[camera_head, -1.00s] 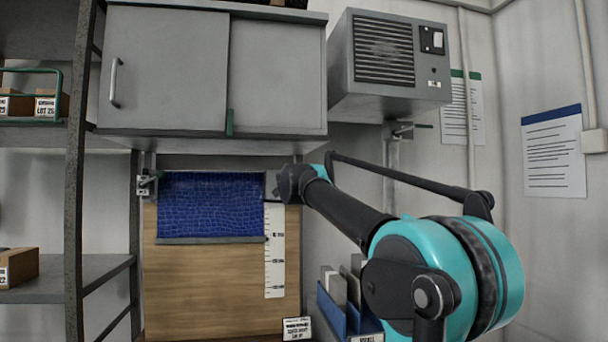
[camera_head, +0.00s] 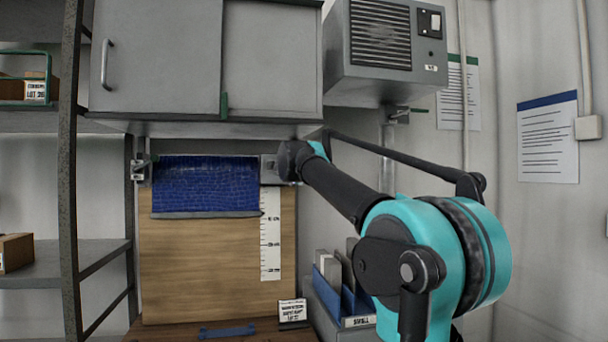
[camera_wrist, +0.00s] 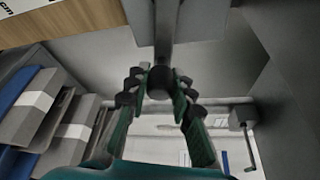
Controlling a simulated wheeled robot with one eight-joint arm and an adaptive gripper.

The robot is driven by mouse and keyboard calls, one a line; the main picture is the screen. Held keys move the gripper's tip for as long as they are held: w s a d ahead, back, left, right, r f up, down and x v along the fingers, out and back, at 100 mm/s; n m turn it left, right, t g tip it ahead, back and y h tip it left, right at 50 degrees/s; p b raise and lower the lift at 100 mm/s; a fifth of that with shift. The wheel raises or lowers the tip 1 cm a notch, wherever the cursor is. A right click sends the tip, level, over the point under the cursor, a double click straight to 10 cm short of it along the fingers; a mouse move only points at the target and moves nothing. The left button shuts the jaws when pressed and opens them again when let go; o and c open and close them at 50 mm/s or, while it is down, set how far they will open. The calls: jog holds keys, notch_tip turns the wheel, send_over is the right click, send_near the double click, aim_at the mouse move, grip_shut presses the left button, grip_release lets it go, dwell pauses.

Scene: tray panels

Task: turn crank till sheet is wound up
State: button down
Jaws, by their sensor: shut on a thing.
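The blue sheet (camera_head: 205,184) hangs from a roller under the cabinet, in front of a wooden board. Its grey bottom bar (camera_head: 205,214) lies beside the upper part of a white scale strip (camera_head: 270,240). My gripper (camera_wrist: 157,84) has its green-padded fingers shut around a dark round crank knob (camera_wrist: 159,82) in the wrist view. A grey arm of the crank (camera_wrist: 165,35) runs from the knob toward the top of that view. In the head view, my arm hides the fingers and the crank at the roller's right end.
A grey cabinet (camera_head: 160,60) hangs just above the sheet, and a grey vented unit (camera_head: 385,60) to its right. A bin of upright folders (camera_head: 340,285) stands below my arm. A shelf rack (camera_head: 70,180) stands at left.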

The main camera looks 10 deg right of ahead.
dwell(0.4)
jog(key=c, duration=1.3)
grip_release()
jog(key=v, duration=1.2)
jog(key=shift+w, duration=0.1)
